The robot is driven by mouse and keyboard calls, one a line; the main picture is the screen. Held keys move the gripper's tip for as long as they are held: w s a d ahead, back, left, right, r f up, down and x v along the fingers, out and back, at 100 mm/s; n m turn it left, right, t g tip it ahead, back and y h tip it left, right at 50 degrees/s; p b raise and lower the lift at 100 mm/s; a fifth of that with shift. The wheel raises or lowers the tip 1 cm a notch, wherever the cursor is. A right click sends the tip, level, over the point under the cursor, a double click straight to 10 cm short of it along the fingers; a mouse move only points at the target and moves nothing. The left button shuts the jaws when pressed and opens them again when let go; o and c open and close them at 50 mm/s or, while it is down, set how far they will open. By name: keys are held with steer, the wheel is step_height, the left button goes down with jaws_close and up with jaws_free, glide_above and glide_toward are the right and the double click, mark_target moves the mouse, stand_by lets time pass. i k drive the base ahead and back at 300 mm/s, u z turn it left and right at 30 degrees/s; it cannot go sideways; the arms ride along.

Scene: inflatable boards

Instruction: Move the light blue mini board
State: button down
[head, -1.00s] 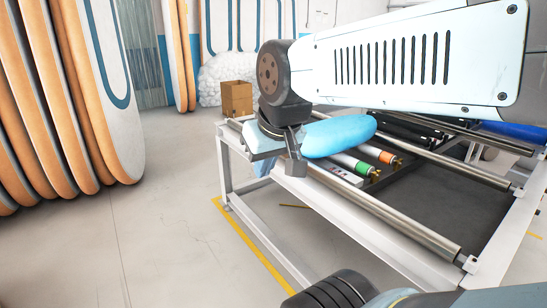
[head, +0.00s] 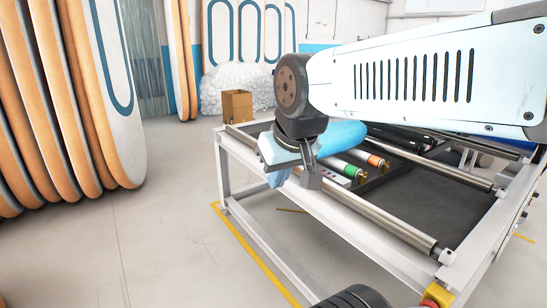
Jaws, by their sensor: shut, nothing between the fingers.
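The light blue mini board (head: 343,134) lies on the near left part of the white metal frame table, partly hidden behind my wrist. My gripper (head: 309,182) is at the near edge of the table, in front of the board in the picture. Its dark finger points down and the jaws are shut and empty. Pale blue parts show left of the finger; I cannot tell whether they are board or gripper. Whether the gripper touches the board cannot be told.
The table (head: 335,206) has metal rollers. Tubes with green (head: 352,171) and orange (head: 377,161) bands lie beyond the near roller. A cardboard box (head: 237,105) stands behind on the floor. Tall boards (head: 65,100) stand at left; floor between is clear.

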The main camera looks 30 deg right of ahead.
mark_target(338, 137)
steer(key=z, duration=0.1)
steer(key=i, duration=0.95)
steer(key=u, duration=0.1)
